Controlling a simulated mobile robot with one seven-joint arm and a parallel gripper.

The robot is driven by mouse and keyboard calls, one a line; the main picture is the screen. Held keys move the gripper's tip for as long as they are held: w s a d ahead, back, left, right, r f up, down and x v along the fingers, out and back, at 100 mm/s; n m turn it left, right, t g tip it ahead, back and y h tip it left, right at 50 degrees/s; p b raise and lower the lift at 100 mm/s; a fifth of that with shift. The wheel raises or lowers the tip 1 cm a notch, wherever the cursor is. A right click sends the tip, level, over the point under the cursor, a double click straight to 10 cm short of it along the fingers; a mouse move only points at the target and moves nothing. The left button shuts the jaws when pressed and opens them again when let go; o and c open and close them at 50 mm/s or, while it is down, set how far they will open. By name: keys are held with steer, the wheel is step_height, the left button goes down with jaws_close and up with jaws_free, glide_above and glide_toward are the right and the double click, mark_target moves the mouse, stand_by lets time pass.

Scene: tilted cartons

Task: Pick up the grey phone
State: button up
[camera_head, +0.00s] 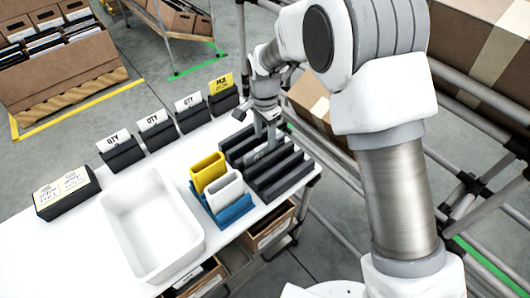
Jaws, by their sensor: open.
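A dark slotted rack (285,180) stands on the right end of the white table. My gripper (268,138) points down at the rack's back part, with its jaws open. A small grey piece (259,154) shows in the rack just below the fingers; it may be the grey phone, but it is too small and too covered to be sure. I cannot tell whether the fingers touch it or stand around it.
Left of the rack, a blue holder (235,212) bears a yellow case (208,171) and a white case (224,193). A white tub (152,222) is further left. Several black card holders (157,137) line the table's back edge. Metal rails and cartons (480,50) stand at right.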

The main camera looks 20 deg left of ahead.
mark_target(265, 144)
step_height(265, 144, down, 3)
steer(key=shift+d+f, duration=0.1)
steer(key=shift+f, duration=0.05)
jaws_close()
stand_by(0.4)
